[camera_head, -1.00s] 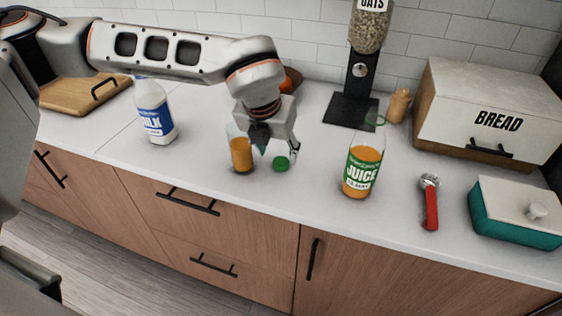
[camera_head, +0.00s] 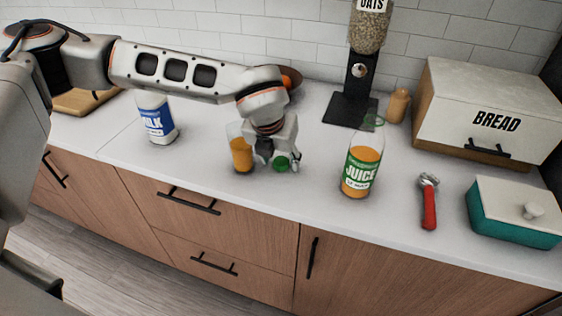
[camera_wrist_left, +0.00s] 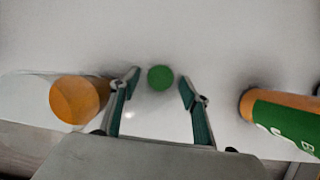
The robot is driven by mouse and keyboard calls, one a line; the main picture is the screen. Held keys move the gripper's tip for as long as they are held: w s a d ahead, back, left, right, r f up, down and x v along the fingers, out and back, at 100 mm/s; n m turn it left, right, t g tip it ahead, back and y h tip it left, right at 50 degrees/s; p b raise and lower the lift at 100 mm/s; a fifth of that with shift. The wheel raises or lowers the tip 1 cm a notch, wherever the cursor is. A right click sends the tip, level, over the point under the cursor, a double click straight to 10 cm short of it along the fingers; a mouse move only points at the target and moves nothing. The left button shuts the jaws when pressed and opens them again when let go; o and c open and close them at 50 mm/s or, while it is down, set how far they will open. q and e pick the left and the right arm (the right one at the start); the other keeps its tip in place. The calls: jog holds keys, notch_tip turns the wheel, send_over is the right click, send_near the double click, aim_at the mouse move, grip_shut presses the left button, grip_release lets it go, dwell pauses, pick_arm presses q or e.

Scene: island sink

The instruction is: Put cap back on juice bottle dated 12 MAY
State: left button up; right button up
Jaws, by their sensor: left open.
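The juice bottle (camera_head: 362,168) stands upright on the counter, part full of orange juice, with an open top and a green ring at its neck. The green cap (camera_head: 281,163) lies on the counter between a glass of juice and the bottle. My left gripper (camera_head: 278,160) is open, low over the cap. In the left wrist view the cap (camera_wrist_left: 160,78) sits between and slightly beyond the open fingertips (camera_wrist_left: 160,85). My right gripper is not in view.
The glass of juice (camera_head: 241,155) stands close to the left of my gripper. A milk bottle (camera_head: 157,120) is farther left. A red-handled tool (camera_head: 429,205), a teal butter dish (camera_head: 515,222), a bread box (camera_head: 490,112) and an oats dispenser (camera_head: 352,108) are to the right.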

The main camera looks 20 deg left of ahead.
aim_at(280, 164)
pick_arm(q)
jog(key=c, duration=0.8)
jog(key=shift+r, duration=0.1)
notch_tip(280, 164, up, 20)
jog(key=shift+f, duration=0.1)
dwell(0.3)
